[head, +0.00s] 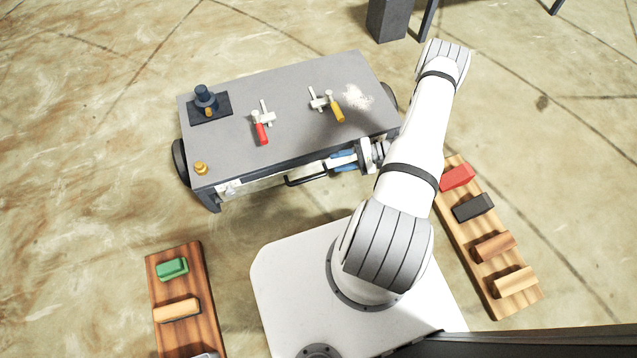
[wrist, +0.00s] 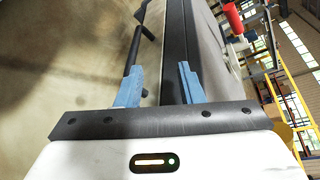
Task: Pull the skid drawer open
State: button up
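The skid (head: 300,115) is a low grey-topped cart on dark wheels. Its near side has a pale drawer front (head: 252,183) with a black bar handle (head: 303,181). The drawer looks shut or nearly so, though my arm covers part of that side. My gripper (head: 343,160) is at the right end of the handle, close to the skid's near side. In the wrist view its blue fingers (wrist: 161,75) are apart with nothing clearly held. The handle (wrist: 135,50) runs up from the left fingertip. Whether they touch cannot be told.
On the skid top are a red-handled clamp (head: 261,132), a yellow-handled clamp (head: 336,109) and a dark blue fixture (head: 206,101). Wooden boards with coloured blocks lie at left (head: 203,290) and right (head: 478,250). Clear floor lies before the skid's left part.

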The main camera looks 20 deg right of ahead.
jog(key=m+t+b, duration=0.1)
send_near(318, 176)
jog(key=shift+w+a+f, duration=0.15)
jog(key=shift+a+f, duration=0.2)
jog(key=shift+a, duration=0.25)
jog(key=shift+w+a+f, duration=0.15)
jog(key=shift+a+f, duration=0.2)
jog(key=shift+a, duration=0.25)
jog(key=b+x, duration=0.2)
jog(key=x, duration=0.5)
jog(key=shift+w+a, duration=0.2)
jog(key=shift+a, duration=0.05)
grip_shut()
